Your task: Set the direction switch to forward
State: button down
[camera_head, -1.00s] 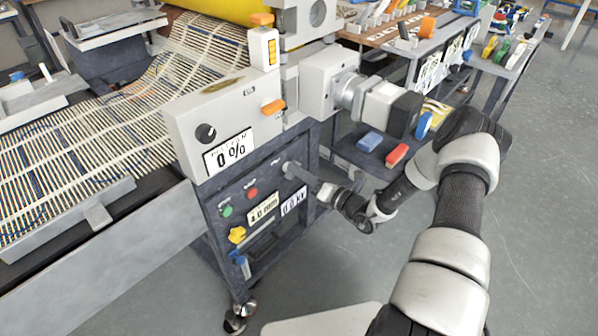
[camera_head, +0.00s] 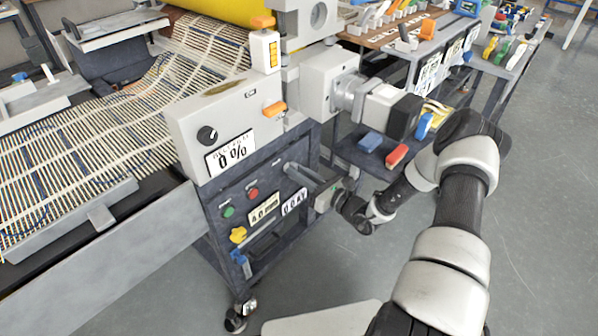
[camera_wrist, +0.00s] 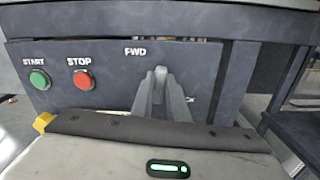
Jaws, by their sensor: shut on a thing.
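The direction switch (camera_wrist: 160,73) is on the dark panel just right of the FWD label (camera_wrist: 135,51) in the wrist view. Only a small grey tip of it shows between my fingers; the rest is hidden, so its exact setting cannot be read. My gripper (camera_wrist: 161,88) is shut on the switch, its two grey fingers reaching up to the panel. In the head view my gripper (camera_head: 290,169) reaches in from the right to the upper right of the lower panel, where the switch itself is hidden.
Left of the switch are the green START button (camera_wrist: 39,79) and red STOP button (camera_wrist: 83,79). A yellow knob (camera_head: 238,234) and a blue handle (camera_head: 240,260) sit lower on the panel. Above is a control box (camera_head: 225,125) reading 0 %. Floor at right is clear.

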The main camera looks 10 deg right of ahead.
jog(key=shift+n, duration=0.6)
jog(key=c, duration=1.7)
grip_release()
jog(key=shift+s, duration=0.1)
jog(key=p+v, duration=0.2)
jog(key=v, duration=1.5)
jog(key=shift+s, duration=0.15)
jog(key=shift+r, duration=0.1)
